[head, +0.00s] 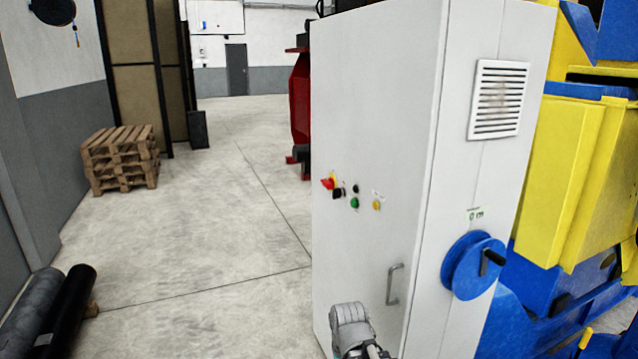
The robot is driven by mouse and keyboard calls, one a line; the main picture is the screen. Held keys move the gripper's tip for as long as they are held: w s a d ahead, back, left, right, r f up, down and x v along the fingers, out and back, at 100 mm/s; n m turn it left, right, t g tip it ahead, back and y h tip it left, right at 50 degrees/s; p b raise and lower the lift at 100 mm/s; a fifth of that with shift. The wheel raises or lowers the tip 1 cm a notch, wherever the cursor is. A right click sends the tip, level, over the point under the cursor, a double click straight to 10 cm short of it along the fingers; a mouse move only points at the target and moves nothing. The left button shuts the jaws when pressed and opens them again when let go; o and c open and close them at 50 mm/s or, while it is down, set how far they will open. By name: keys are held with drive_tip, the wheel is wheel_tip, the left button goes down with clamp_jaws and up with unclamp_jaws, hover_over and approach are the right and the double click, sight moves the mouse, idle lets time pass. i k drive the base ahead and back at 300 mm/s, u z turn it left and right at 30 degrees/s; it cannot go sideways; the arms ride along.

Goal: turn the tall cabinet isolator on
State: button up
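The tall cabinet (385,110) is a light grey box in the middle of the head view. On its front are a small red handle on yellow (328,183), which looks like the isolator, a black switch (338,193), a black knob (355,188), a green button (354,203) and a yellow button (376,205). The isolator's exact angle is too small to read. A grey rounded part of my arm (350,318) shows at the bottom edge, low in front of the cabinet and well below the controls. My gripper's fingers do not show.
A door handle (394,284) sticks out below the controls. On the cabinet's side are a vent (498,100) and a blue crank wheel (473,266). Yellow and blue machinery (575,175) stands at right. Pallets (122,158) and dark rolls (68,308) are at left. The floor between is clear.

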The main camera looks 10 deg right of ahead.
sight(329, 185)
drive_tip(key=u, duration=0.15)
drive_tip(key=i, duration=0.85)
drive_tip(key=z, duration=0.3)
